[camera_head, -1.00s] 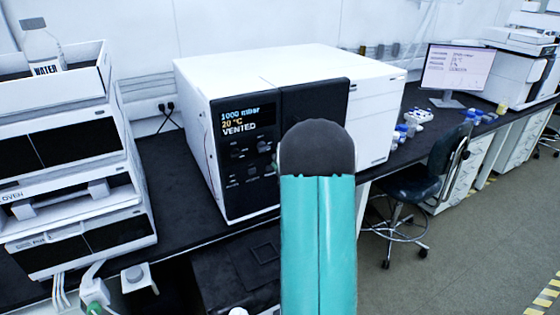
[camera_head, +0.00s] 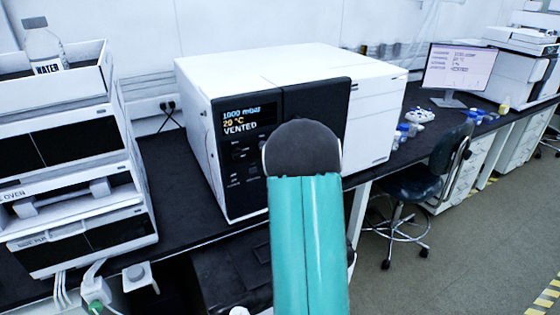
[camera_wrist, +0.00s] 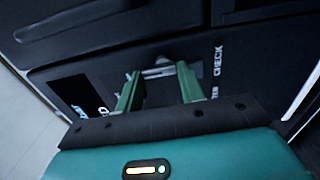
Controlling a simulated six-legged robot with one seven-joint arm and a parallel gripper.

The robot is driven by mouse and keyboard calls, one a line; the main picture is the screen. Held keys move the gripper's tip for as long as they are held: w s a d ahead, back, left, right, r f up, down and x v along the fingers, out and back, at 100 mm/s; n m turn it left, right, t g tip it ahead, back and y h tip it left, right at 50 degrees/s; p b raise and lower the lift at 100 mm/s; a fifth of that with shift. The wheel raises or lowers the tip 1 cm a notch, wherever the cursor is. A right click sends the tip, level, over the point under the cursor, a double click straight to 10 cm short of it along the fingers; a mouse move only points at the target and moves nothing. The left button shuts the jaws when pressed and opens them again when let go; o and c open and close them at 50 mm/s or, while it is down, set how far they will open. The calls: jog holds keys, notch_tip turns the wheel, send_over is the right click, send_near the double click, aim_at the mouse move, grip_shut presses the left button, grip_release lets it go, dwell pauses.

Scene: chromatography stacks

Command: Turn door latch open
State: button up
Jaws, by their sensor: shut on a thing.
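The white instrument (camera_head: 280,75) with a black front panel stands on the bench in the head view; its display (camera_head: 243,119) reads VENTED. My own teal arm covers part of that front and hides my gripper there. In the wrist view my gripper (camera_wrist: 157,75) has its two green fingers on either side of a small grey latch (camera_wrist: 158,71) and is shut on it. The fingers look spread to the latch's width. The latch sits in a recess of the black panel, beside the CHECK lettering. The dark door (camera_wrist: 75,30) lies along the upper part of the wrist view and looks closed.
Stacked white oven units (camera_head: 75,190) with a water bottle (camera_head: 41,43) on top stand to the left. A monitor (camera_head: 460,68) and small blue-capped items stand on the bench to the right. A dark chair (camera_head: 432,168) stands before it. Floor is open at the right.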

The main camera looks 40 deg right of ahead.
jog(key=o, duration=1)
jog(key=v, duration=1.4)
jog(key=shift+w, duration=0.1)
